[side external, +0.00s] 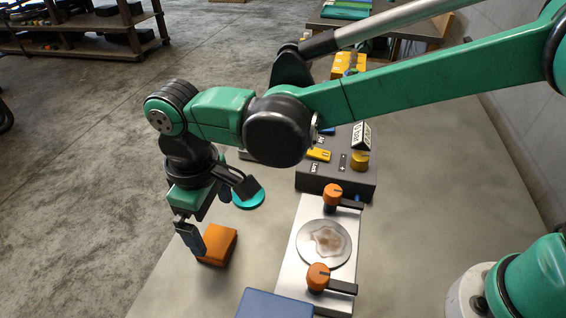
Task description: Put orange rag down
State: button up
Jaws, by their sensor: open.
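The orange rag (219,245) is a folded, block-like bundle on the table, left of the metal plate. My gripper (190,238) points down at the rag's left edge. The gripper is open. One dark finger shows in front of the rag's left side; the other finger is hidden, and I cannot tell whether the finger touches the rag.
A metal plate (290,272) with a round disc (325,243) and two orange-knobbed clamps stands right of the rag. A blue box (275,304) is at the front. A teal round object (248,196) and a dark box (335,178) lie behind. The table's left edge is close.

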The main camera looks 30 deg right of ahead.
aim_at(220, 245)
notch_tip(220, 245, up, 5)
jog(key=w+d+r+m+t+y, duration=0.1)
jog(key=d+r+m+t, duration=0.25)
jog(key=d, duration=1.05)
jog(key=s+d+f+m+t, duration=0.1)
jog(key=s+d+m, duration=0.1)
jog(key=d, duration=0.4)
jog(key=s+d+f+m+t, duration=0.1)
jog(key=s+d+m+t, duration=0.1)
jog(key=d, duration=0.5)
jog(key=shift+s+d+m+h, duration=0.35)
jog(key=shift+s+m, duration=0.2)
jog(key=shift+m, duration=0.2)
jog(key=shift+f+t, duration=0.1)
jog(key=shift+t, duration=0.15)
